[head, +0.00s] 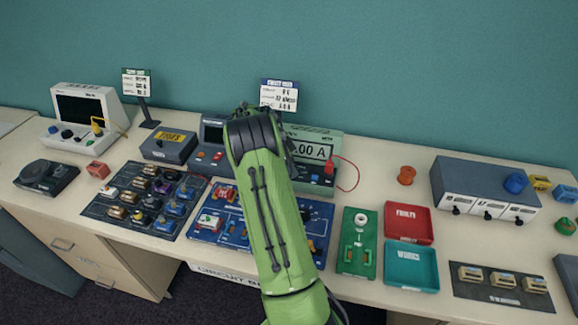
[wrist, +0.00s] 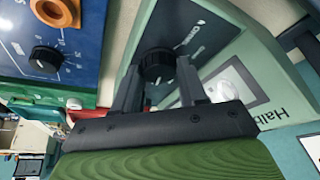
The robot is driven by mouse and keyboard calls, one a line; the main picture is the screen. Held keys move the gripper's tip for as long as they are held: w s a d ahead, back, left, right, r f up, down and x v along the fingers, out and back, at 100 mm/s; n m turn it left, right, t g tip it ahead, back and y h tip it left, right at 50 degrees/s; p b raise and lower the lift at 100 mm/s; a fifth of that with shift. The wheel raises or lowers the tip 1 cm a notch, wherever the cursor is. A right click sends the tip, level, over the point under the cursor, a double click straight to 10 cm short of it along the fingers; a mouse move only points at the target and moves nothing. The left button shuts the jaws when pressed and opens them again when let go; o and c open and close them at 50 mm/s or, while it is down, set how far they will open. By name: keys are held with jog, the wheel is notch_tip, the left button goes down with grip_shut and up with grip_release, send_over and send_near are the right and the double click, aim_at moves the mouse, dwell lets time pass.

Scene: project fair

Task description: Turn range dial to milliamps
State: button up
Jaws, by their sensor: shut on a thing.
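The green meter (head: 323,143) stands at the back middle of the bench, and its display shows ".00 A". The black range dial (wrist: 158,63) sits on that face. My gripper (wrist: 159,78) is shut on the dial, one dark finger on each side of it. White markings lie beside the dial, but they are too small and tilted to read, so I cannot tell which range it points to. In the head view, my green arm hides the gripper and the dial.
A red plug with a lead (head: 330,168) is at the meter's right. A dark blue box with a black knob (wrist: 45,58) is close at left in the wrist view. A red tray (head: 408,208) and teal tray (head: 411,283) stand to the right. Component boards flank my arm.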

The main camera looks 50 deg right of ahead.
jog(key=m+y+p, duration=0.1)
jog(key=m, duration=0.2)
jog(key=shift+w+r+g, duration=0.1)
jog(key=shift+g, duration=0.3)
jog(key=shift+d+m+g+y+p, duration=0.1)
jog(key=shift+m+g+y+p, duration=0.25)
jog(key=shift+m+p, duration=0.9)
jog(key=shift+m, duration=0.45)
jog(key=o, duration=1)
jog(key=shift+o, duration=0.2)
jog(key=p+v, duration=0.6)
jog(key=v, duration=0.9)
jog(key=shift+w+r+p, duration=0.2)
jog(key=shift+r+p, duration=0.1)
jog(key=shift+p, duration=0.05)
